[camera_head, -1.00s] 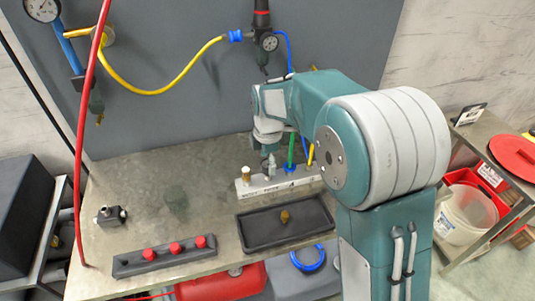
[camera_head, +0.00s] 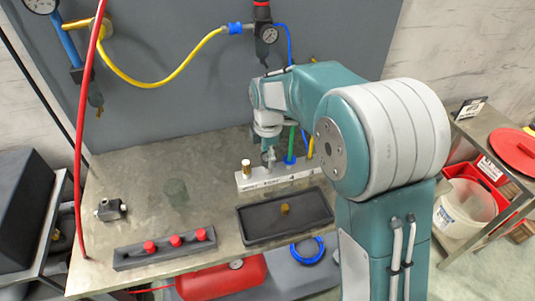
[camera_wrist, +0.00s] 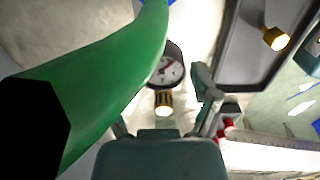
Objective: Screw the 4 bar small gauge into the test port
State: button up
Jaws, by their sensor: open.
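A small round gauge (camera_wrist: 170,70) with a pale dial and dark rim shows in the wrist view. A brass fitting (camera_wrist: 164,103) shows just below it. My gripper (camera_wrist: 165,108) is open, with its fingers on either side of the brass fitting; I cannot tell whether they touch it. The gauge's rating is not readable. In the head view my gripper (camera_head: 268,157) is over the pale labelled rack (camera_head: 252,182), and the gauge is not discernible there. I cannot tell which fitting is the test port.
A green upright tool or tube (camera_wrist: 120,85) stands close beside my gripper. A black tray (camera_head: 262,222) holds a brass piece (camera_head: 285,209). A red-knobbed block (camera_head: 165,253) and a small dark fitting (camera_head: 110,210) lie to the left.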

jog(key=n, duration=0.7)
jog(key=shift+s, duration=0.1)
jog(key=n, duration=0.6)
jog(key=shift+n, duration=0.4)
jog(key=c, duration=1.1)
jog(key=shift+o, duration=0.2)
jog(key=m, duration=1.3)
jog(key=shift+f, duration=0.1)
jog(key=m, duration=0.5)
jog(key=shift+m, duration=0.3)
jog(key=m, duration=0.6)
jog(key=shift+m, duration=0.3)
